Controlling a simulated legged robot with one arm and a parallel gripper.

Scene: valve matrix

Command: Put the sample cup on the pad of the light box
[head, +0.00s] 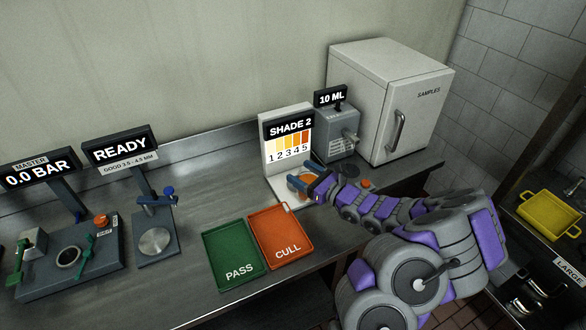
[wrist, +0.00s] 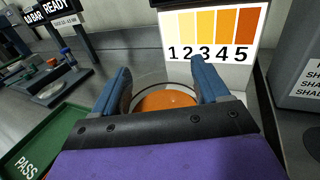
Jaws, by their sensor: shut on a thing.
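The light box (head: 266,160) is white, with a lit panel reading SHADE 2 over a yellow-to-brown scale numbered 1 to 5; its panel (wrist: 212,32) is straight ahead in the wrist view. The sample cup (wrist: 165,100), with orange contents, sits between the blue fingers of my gripper (wrist: 163,92). My gripper (head: 308,184) is shut on it, low over the light box's base. A thin dark ring on the pad (wrist: 150,85) shows around the cup's far side. The cup's lower part is hidden, so I cannot tell whether it touches the pad.
A green PASS tray (head: 234,252) and an orange CULL tray (head: 279,235) lie in front of the light box. A grey 10 ML dispenser (head: 338,135) and the white SAMPLES fridge (head: 385,90) stand to its right. The READY gauge (head: 155,240) is at left.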

